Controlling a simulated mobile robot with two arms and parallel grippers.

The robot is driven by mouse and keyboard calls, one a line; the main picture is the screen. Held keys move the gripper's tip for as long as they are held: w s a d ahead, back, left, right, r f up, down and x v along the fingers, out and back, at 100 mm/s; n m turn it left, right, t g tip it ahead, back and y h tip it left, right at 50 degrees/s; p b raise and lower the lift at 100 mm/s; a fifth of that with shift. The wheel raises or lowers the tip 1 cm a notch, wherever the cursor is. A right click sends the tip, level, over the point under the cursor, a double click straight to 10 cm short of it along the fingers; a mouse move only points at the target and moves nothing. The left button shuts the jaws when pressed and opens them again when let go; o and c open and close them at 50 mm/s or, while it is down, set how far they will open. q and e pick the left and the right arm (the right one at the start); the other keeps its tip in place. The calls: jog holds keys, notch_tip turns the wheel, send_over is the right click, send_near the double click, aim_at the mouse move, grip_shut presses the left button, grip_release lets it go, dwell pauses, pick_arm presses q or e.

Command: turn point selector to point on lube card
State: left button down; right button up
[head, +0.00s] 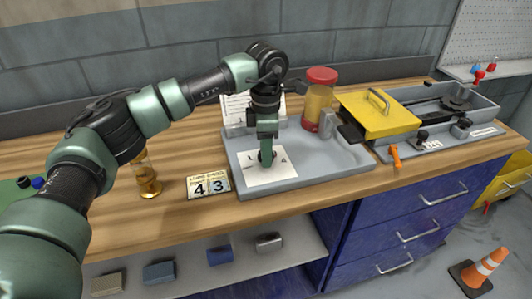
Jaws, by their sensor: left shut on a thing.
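The point selector (267,159) is a small dark knob on a white dial plate (262,178) on the grey tray of the lube unit. My left gripper (266,150) points down over the dial and is shut on the knob. The fingers hide most of the knob, so I cannot tell where it points. A "1" shows left of the knob and a "4" right of it. The lube card (209,186) lies on the bench left of the unit and shows a large "4" and "3". My right gripper is not in view.
A red-lidded amber jar (319,104) stands behind the dial. A yellow cover (379,114) and grey fixture stand to the right. A small amber bottle (147,180) stands left of the card. The front bench strip is clear.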

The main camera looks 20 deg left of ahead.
pick_arm(q)
jog(key=m+b, duration=0.1)
jog(key=m, duration=0.5)
jog(key=shift+w+r, duration=0.1)
jog(key=shift+r, duration=0.05)
jog(key=shift+m, duration=0.3)
jog(key=c, duration=1.1)
grip_release()
jog(key=shift+o, duration=1.2)
notch_tip(320, 180, up, 8)
jog(key=shift+f+b, duration=0.15)
jog(key=shift+b, duration=0.25)
